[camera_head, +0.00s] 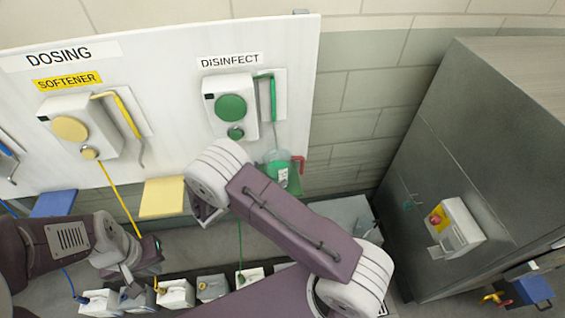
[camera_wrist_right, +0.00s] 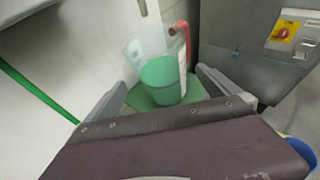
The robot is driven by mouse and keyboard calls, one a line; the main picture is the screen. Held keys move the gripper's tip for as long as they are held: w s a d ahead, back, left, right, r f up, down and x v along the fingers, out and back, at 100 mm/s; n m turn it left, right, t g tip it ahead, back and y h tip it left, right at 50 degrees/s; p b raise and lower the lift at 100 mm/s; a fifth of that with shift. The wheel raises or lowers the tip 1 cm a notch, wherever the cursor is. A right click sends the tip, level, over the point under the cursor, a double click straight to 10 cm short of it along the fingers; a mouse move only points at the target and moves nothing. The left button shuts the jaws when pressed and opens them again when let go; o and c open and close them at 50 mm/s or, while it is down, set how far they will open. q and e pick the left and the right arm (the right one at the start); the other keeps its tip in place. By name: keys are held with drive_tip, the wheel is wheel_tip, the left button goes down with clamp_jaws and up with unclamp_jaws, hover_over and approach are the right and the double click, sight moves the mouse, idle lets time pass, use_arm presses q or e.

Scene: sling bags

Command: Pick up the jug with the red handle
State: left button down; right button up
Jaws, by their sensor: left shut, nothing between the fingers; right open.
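The clear jug (camera_head: 277,170) with a red handle (camera_head: 299,163) stands below the disinfect dispenser, and its lower part looks green. In the right wrist view, the jug (camera_wrist_right: 160,75) stands upright on a green shelf (camera_wrist_right: 136,98), with its red handle (camera_wrist_right: 182,36) at the upper right. My right gripper (camera_wrist_right: 161,80) is open, its fingers on either side of the jug's lower part in the picture; I cannot tell whether they touch it. In the head view, my own arm hides the right gripper. My left gripper (camera_head: 152,258) is shut and empty, at the lower left.
A white wall board (camera_head: 180,75) carries yellow and green dosing units. A yellow shelf (camera_head: 162,197) and blue shelf (camera_head: 54,203) jut out left of the jug. Several canisters (camera_head: 176,293) stand below. A grey metal machine (camera_head: 410,150) stands at the right.

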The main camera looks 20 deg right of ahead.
sight(270, 173)
drive_tip(key=shift+p+x, duration=0.5)
drive_tip(key=shift+x, duration=0.45)
drive_tip(key=shift+w+d+f, duration=0.2)
drive_tip(key=shift+d+f, duration=0.05)
drive_tip(key=shift+d, duration=0.25)
drive_tip(key=p+x, duration=0.2)
drive_tip(key=x, duration=0.2)
drive_tip(key=shift+s+d, duration=0.1)
drive_tip(key=shift+s, duration=0.1)
drive_tip(key=shift+w+d+f, duration=0.25)
drive_tip(key=shift+d+f, duration=0.1)
use_arm(q)
drive_tip(key=r, duration=0.3)
drive_tip(key=shift+s+a+r, duration=0.1)
drive_tip(key=shift+a+r, duration=0.15)
drive_tip(key=shift+r, duration=0.05)
use_arm(e)
drive_tip(key=c, duration=1.9)
